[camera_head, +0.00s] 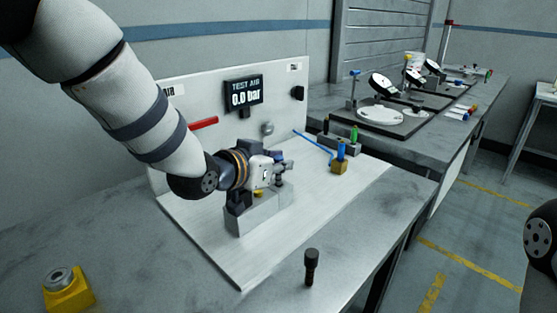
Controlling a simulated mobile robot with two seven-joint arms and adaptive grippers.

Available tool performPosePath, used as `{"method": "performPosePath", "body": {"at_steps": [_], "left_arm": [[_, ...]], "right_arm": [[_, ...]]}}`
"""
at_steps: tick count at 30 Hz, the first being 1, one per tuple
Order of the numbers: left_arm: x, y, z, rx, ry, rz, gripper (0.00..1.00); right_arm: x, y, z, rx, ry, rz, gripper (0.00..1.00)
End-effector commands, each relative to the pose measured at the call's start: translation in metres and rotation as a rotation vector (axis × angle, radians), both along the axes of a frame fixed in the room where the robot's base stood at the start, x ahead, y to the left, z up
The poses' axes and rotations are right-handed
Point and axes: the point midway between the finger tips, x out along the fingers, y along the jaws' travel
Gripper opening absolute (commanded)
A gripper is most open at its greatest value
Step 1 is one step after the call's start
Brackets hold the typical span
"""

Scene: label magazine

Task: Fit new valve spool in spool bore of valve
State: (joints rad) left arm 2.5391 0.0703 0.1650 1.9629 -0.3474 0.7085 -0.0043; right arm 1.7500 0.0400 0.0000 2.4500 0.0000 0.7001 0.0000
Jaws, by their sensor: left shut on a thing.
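My left gripper (284,168) is over a grey block (262,212) on the white test board. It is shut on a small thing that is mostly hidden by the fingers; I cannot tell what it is. The block, which may be the valve, has a black part (237,200) at its left end and a bit of yellow on top. The arm and gripper hide much of its top, and I cannot see a bore. A small rack (338,146) behind holds a dark upright piece (326,127) and a green-topped piece (354,134). My right gripper is out of view.
A display (244,93) reads 0.0 bar on the upright panel. A brass block (339,167) with blue parts stands on the board (340,205). A black upright piece (311,266) stands at the front; a yellow fixture (67,291) is front left. The board's right side is clear.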

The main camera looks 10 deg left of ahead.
Motion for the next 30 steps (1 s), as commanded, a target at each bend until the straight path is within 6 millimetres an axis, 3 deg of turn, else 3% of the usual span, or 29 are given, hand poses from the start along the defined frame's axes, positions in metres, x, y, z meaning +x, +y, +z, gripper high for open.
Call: {"method": "performPosePath", "body": {"at_steps": [14, 15, 18, 30], "left_arm": [[0.0, 0.0, -0.013, 0.0, 0.002, 0.0, 0.0], [0.0, 0.0, -0.013, 0.0, 0.001, 0.0, 0.23], [0.0, 0.0, -0.013, 0.0, 0.003, 0.0, 0.4], [-0.001, 0.0, -0.014, 0.001, 0.007, 0.001, 0.4]], "right_arm": [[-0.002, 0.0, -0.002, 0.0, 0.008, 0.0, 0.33], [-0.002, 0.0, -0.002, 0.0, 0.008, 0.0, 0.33], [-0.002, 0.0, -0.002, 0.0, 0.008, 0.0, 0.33], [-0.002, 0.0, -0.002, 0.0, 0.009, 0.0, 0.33]]}}
